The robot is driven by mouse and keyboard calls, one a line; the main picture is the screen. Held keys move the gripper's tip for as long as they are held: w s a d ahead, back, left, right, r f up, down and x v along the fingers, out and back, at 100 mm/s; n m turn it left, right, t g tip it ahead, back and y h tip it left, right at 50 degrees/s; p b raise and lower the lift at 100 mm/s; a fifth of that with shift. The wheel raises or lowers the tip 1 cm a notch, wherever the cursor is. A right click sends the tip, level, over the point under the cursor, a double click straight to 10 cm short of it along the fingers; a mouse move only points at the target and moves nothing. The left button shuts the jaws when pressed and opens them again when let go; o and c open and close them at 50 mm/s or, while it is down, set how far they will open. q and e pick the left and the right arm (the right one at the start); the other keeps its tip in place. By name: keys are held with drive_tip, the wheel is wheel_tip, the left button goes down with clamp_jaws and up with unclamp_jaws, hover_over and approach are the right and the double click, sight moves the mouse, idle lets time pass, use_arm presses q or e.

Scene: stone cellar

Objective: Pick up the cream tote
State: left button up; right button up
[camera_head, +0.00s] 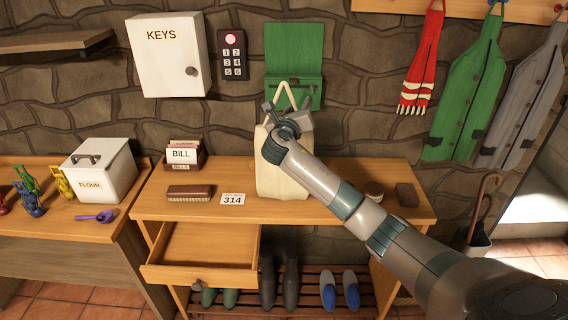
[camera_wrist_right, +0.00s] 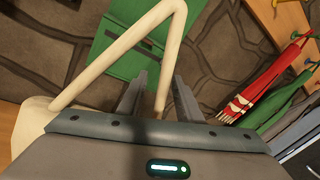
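The cream tote (camera_head: 277,180) stands upright on the wooden table, with its pointed handle loop (camera_head: 285,92) rising above it. My right gripper (camera_head: 288,106) is at the handle, and my forearm hides part of the bag. In the right wrist view my gripper (camera_wrist_right: 160,78) has its two fingers apart. One side of the cream handle (camera_wrist_right: 169,62) runs down between or just behind them, with gaps visible, so it does not look clamped. A bit of the tote's body (camera_wrist_right: 32,122) shows at the lower left there. My left gripper is not in view.
The table (camera_head: 330,205) also holds a bill box (camera_head: 182,156), a brush (camera_head: 189,192), a 314 card (camera_head: 232,199) and a dark block (camera_head: 407,195). Its drawer (camera_head: 205,248) is pulled open. A green wall box (camera_head: 294,60) is behind the handle.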

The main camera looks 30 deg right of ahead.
idle(0.4)
clamp_jaws()
idle(1.3)
